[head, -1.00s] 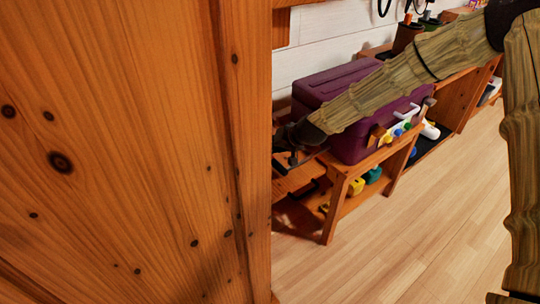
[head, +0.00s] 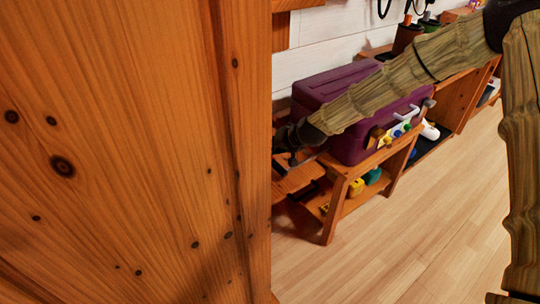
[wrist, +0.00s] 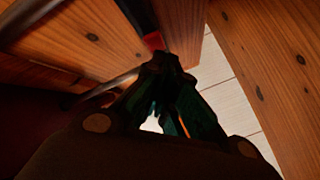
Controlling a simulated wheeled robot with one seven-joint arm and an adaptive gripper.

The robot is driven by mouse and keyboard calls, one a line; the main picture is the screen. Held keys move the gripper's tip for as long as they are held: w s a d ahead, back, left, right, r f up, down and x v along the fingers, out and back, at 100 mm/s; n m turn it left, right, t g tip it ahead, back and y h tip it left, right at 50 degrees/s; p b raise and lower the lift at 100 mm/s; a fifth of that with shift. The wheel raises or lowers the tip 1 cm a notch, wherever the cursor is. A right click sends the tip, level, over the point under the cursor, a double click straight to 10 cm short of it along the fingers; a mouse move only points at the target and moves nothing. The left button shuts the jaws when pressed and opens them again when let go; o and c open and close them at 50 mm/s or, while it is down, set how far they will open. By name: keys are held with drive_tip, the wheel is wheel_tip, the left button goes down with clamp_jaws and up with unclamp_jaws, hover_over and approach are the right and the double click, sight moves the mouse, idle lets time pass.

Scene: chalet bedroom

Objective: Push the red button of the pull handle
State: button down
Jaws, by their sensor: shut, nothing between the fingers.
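In the wrist view, a small red button (wrist: 153,41) shows at the end of a dark pull handle (wrist: 138,14), set near wooden boards. My gripper (wrist: 160,60) is shut and empty, its fingertips just below the red button in the picture. They overlap its lower edge, and I cannot tell whether they touch it. In the head view my gripper (head: 291,157) is low at the edge of the large wooden panel, partly hidden. The red button cannot be made out there.
A large knotty wooden panel (head: 120,150) fills the left of the head view. A purple chest (head: 345,140) sits on a low wooden bench (head: 336,205), with coloured knobs at its front. The wooden floor (head: 420,230) at the right is clear. Wooden boards (wrist: 270,70) flank my gripper.

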drive_tip(key=shift+r, duration=0.45)
wheel_tip(320, 180, up, 6)
drive_tip(key=p, duration=0.4)
drive_tip(key=shift+p, duration=0.4)
